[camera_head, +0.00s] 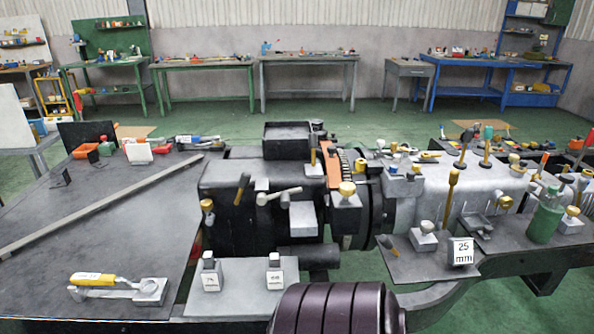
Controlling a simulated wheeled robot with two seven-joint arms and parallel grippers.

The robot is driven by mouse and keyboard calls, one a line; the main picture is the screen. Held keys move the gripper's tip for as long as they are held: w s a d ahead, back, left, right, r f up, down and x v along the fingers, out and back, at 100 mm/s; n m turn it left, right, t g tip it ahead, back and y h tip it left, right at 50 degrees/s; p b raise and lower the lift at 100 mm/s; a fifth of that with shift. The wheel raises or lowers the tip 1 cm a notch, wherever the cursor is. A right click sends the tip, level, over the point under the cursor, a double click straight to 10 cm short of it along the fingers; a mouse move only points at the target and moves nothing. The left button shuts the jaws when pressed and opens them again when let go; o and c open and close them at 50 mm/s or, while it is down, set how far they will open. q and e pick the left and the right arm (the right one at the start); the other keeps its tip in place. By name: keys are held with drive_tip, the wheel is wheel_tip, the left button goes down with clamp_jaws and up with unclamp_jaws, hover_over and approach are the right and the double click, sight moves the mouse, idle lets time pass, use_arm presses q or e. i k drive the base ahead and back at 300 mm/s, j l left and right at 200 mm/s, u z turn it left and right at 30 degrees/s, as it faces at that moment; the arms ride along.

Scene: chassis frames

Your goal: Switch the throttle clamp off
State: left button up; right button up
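No label in view names the throttle clamp, so I cannot tell for sure which part it is. A yellow-handled metal lever clamp (115,287) is at the lower left, on the front edge of the dark bench top (95,215). Its handle lies nearly flat, pointing left, and a grey block is at its right end. Several other levers and knobs stand on the machine, including a black lever (241,188) and a grey T-shaped handle (279,195). Neither of my grippers is in view.
A dark machine block (230,215) stands in the middle. Two labelled grey blocks sit on a plate (240,290) in front. A long grey bar (95,208) crosses the left bench top.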

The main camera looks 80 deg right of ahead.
sight(245, 177)
drive_tip(key=z, duration=2)
drive_tip(key=i+l, duration=0.15)
drive_tip(key=l, duration=0.1)
